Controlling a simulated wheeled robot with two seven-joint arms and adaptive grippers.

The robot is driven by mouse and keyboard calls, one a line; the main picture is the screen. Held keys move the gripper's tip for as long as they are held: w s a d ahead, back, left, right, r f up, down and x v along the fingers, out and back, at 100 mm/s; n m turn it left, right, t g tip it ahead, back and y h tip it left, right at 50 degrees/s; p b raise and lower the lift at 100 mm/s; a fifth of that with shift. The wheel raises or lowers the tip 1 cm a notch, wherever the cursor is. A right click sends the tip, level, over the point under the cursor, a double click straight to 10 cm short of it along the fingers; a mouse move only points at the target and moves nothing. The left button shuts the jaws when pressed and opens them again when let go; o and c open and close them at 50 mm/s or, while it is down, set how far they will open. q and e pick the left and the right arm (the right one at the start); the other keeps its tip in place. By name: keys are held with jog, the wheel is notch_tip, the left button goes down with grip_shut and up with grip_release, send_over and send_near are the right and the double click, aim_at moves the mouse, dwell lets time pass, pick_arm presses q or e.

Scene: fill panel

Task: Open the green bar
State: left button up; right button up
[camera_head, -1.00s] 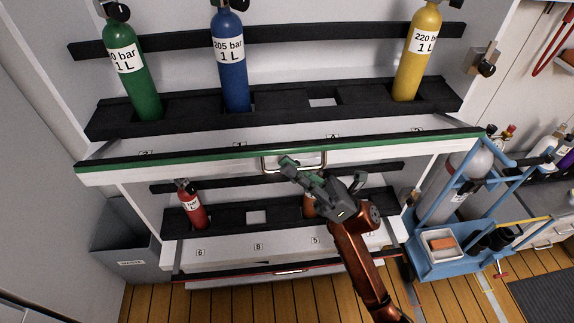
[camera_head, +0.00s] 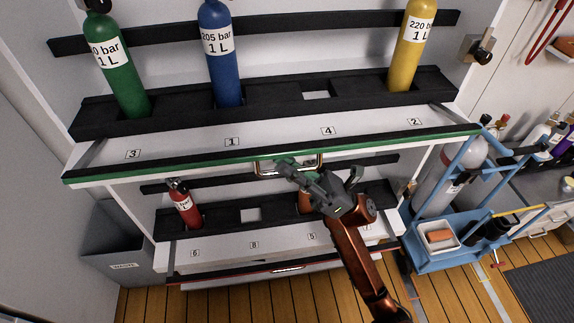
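The green bar (camera_head: 205,163) is a long white and black front with a green strip, running across the upper rack. Its metal handle (camera_head: 322,163) sits near its middle. The bar stands out from the rack, and a white surface with number labels shows behind it. My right gripper (camera_head: 287,167) is at the left half of the handle, its fingers closed around it as far as I can see; the exact contact is small and partly hidden. My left gripper is not in view.
Green (camera_head: 118,75), blue (camera_head: 222,60) and yellow (camera_head: 411,50) cylinders stand in the upper rack. A red cylinder (camera_head: 184,207) stands in the lower rack. A blue cart (camera_head: 450,253) is at the right and a grey bin (camera_head: 118,250) at the lower left.

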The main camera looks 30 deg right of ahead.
jog(key=shift+o, duration=1.4)
jog(key=shift+f, duration=0.1)
jog(key=v, duration=1.2)
jog(key=shift+c, duration=0.3)
